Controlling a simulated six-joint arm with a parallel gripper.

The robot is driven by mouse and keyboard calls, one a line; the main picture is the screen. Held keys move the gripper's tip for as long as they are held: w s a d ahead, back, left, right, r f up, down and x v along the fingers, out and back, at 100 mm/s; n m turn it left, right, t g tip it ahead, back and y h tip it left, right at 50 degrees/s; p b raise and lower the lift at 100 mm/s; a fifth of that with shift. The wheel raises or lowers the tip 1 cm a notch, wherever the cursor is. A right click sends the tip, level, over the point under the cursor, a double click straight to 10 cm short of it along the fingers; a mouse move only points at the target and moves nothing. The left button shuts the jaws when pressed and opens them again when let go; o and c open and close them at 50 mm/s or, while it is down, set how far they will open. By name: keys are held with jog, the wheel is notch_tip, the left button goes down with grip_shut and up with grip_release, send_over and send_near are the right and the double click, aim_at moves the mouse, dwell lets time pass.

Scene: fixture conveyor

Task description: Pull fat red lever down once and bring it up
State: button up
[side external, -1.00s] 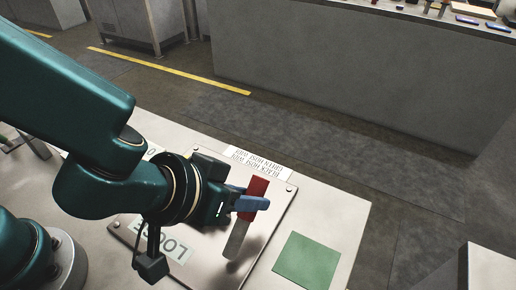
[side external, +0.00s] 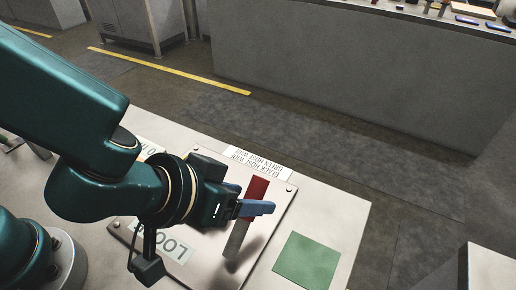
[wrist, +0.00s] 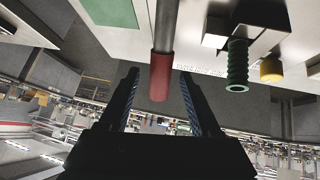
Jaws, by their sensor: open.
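The fat red lever has a thick red grip (side external: 258,188) on a grey metal shaft, standing out from a metal panel (side external: 272,215) in the side external view. My gripper (side external: 262,208) is at the red grip, with its blue fingers crossing in front of the grip's lower part. In the wrist view, the red grip (wrist: 161,78) hangs between the two spread fingers of my gripper (wrist: 160,76), with gaps visible on both sides. The gripper is open and not clamped on the lever. Part of the grip is hidden behind the fingers in the side external view.
A green square (side external: 307,260) lies on the panel's table to the right. A label (side external: 258,161) with printed text sits behind the lever. In the wrist view, a ribbed green handle (wrist: 237,66) and a yellow knob (wrist: 271,69) stand to the right of the lever.

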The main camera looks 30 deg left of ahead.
jog(key=v, duration=0.4)
jog(key=shift+s+r, duration=0.25)
jog(key=shift+s, duration=0.05)
jog(key=s+a+r+g+y, duration=0.1)
jog(key=s+a+r, duration=0.1)
jog(key=a, duration=0.7)
jog(key=s+a+r+g+y, duration=0.1)
jog(key=s+a+r, duration=0.1)
jog(key=a, duration=0.8)
jog(key=shift+s+n, duration=0.4)
jog(key=shift+s, duration=0.25)
